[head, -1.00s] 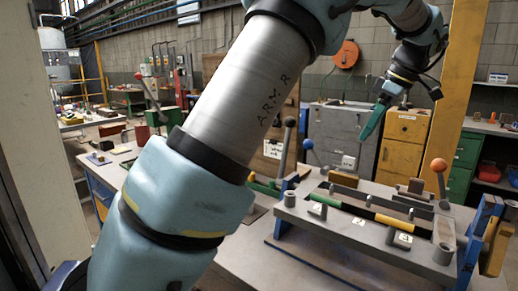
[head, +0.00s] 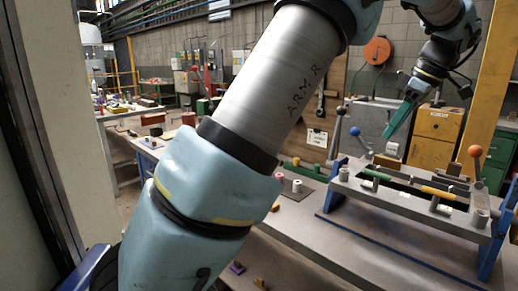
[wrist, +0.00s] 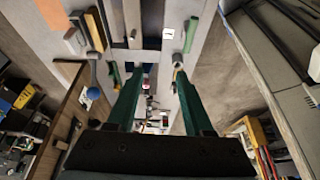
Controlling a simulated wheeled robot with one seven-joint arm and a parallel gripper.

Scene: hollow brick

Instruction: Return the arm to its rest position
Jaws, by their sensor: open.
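My arm crosses the middle of the head view, from the lower left to the top right. My gripper (head: 402,120) hangs at the upper right with its green fingers pointing down and to the left. It is above and behind the grey bench fixture (head: 400,199), apart from it. In the wrist view my gripper (wrist: 154,88) shows two green fingers spread apart with nothing held between them. The arm hides part of the bench and the room behind it.
The fixture has lever handles with a blue ball (head: 354,131) and an orange ball (head: 475,151), and green and yellow rods. A yellow cabinet (head: 437,125) stands behind. A pale post (head: 45,90) stands close at the left. Small loose pieces lie on the bench (head: 320,262).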

